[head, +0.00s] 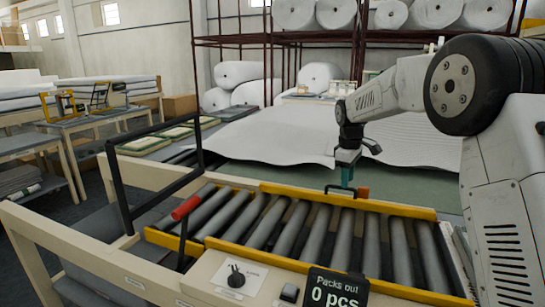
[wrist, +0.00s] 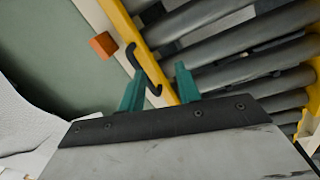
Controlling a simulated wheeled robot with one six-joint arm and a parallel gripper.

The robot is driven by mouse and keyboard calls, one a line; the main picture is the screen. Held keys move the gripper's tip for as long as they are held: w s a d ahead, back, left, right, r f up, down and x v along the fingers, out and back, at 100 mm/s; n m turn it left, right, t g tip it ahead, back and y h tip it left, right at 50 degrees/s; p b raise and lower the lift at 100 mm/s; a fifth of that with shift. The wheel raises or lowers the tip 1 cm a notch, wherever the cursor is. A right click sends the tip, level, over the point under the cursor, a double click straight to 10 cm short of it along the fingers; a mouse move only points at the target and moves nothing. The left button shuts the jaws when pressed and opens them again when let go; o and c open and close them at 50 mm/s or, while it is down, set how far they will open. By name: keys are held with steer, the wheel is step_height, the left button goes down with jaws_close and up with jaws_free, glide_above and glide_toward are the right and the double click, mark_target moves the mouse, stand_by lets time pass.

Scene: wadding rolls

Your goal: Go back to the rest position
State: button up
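My gripper (head: 348,176) hangs above the far yellow rail of the roller conveyor (head: 255,222), with its fingers pointing down. In the wrist view, the two teal fingers of my gripper (wrist: 160,70) stand apart with nothing held between them. A black hook-shaped piece (wrist: 147,68) shows on or by the yellow rail, partly between the fingers in the picture. I cannot tell if a finger touches it.
A small orange block (wrist: 103,44) lies on the green surface beyond the rail. White wadding (head: 275,135) covers the table behind. A black frame (head: 118,190) with a red grip (head: 186,208) stands at the conveyor's left. A sign (head: 336,289) reads "0 pcs".

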steer(key=s+r+m, duration=0.2)
steer(key=s+m, duration=0.3)
steer(key=s, duration=2)
steer(key=s+r+m, duration=0.2)
steer(key=s+m, duration=0.3)
steer(key=s, duration=2)
steer(key=shift+d+y, duration=0.25)
steer(key=shift+y, duration=0.15)
steer(key=shift+o, duration=0.4)
steer(key=shift+s, duration=0.1)
